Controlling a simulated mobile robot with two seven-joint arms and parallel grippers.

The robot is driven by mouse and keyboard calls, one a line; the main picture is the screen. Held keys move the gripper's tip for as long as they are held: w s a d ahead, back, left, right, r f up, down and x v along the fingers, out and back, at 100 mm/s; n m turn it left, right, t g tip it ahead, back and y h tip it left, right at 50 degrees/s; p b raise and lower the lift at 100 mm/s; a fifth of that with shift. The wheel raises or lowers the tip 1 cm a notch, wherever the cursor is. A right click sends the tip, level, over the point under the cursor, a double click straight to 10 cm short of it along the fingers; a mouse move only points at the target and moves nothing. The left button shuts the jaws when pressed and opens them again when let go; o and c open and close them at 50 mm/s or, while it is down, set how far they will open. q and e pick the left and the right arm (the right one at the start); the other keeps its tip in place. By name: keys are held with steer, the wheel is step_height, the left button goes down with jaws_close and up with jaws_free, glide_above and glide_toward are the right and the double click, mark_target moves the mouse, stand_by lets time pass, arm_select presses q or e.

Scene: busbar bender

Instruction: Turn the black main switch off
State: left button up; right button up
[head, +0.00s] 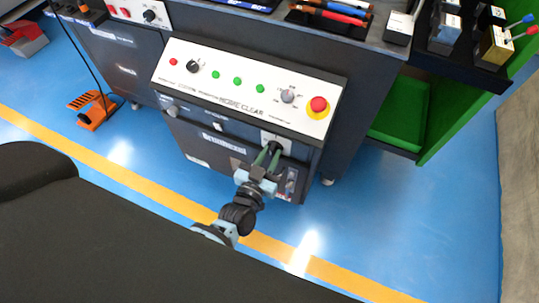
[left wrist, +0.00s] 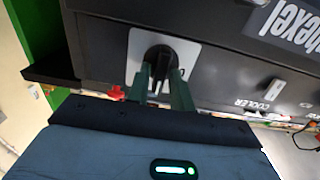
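The black main switch (left wrist: 160,58) is a rotary knob on a pale plate on the dark front of the machine's control box. In the head view its pale plate (head: 278,141) sits at the right of the box front, below the sloped panel. My left gripper (head: 268,157) is in front of it. In the left wrist view, the fingers of my left gripper (left wrist: 161,80) stand apart, one on each side of the knob's handle. Firm contact is not visible. The fingers partly hide the knob, and its exact angle is hard to read. My right gripper is not in view.
The sloped white panel (head: 245,92) above carries a red emergency button (head: 318,105), green buttons and knobs. A cooler switch (left wrist: 275,90) is on the same front. A green-backed shelf (head: 398,127) stands at the right. An orange foot pedal (head: 92,108) lies on the blue floor.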

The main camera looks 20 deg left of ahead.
arm_select(q)
jaws_close()
steer(key=shift+n, duration=0.3)
steer(key=n, duration=0.3)
steer(key=shift+a+n, duration=0.1)
steer(key=shift+n, duration=0.2)
steer(key=n, duration=0.4)
steer(key=shift+a+f+n+b, duration=0.1)
steer(key=shift+n+b, duration=0.2)
steer(key=n+b, duration=0.1)
steer(key=n, duration=0.3)
steer(key=shift+f+n, duration=0.15)
steer(key=shift+n, duration=0.15)
steer(key=shift+n+b, duration=0.7)
steer(key=shift+n, duration=1.5)
